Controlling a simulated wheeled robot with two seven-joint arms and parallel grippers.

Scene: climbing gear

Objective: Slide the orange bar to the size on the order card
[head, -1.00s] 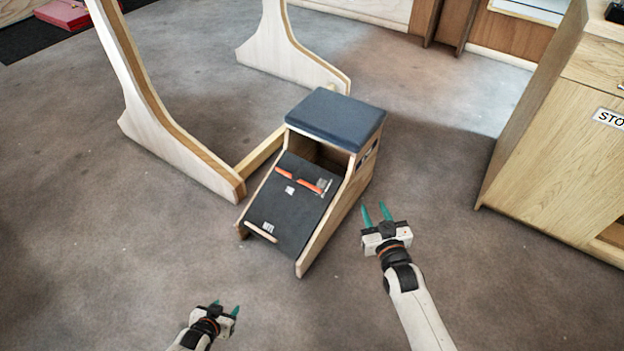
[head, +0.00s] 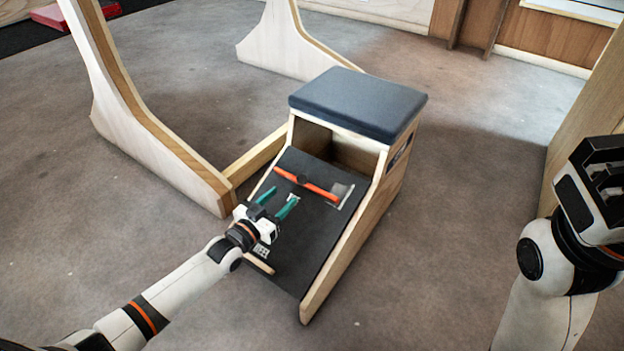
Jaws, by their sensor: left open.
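The orange bar (head: 320,189) lies slantwise across the dark sloped panel (head: 325,225) of a wooden box. A dark piece sits on the bar towards its left end, and a grey plate (head: 339,192) is at its right end. My left gripper (head: 285,195) is over the panel, just below the bar, with its teal fingers apart and nothing seen between them. It looks clear of the bar. A small white label (head: 262,249) shows by the gripper, too small to read. I cannot tell which label is the order card.
A dark padded top (head: 355,103) covers the back of the box. A wooden frame with pale curved legs (head: 135,150) stands behind and left. A wooden cabinet (head: 590,110) is at the right edge. The carpet (head: 450,150) right of the box is bare.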

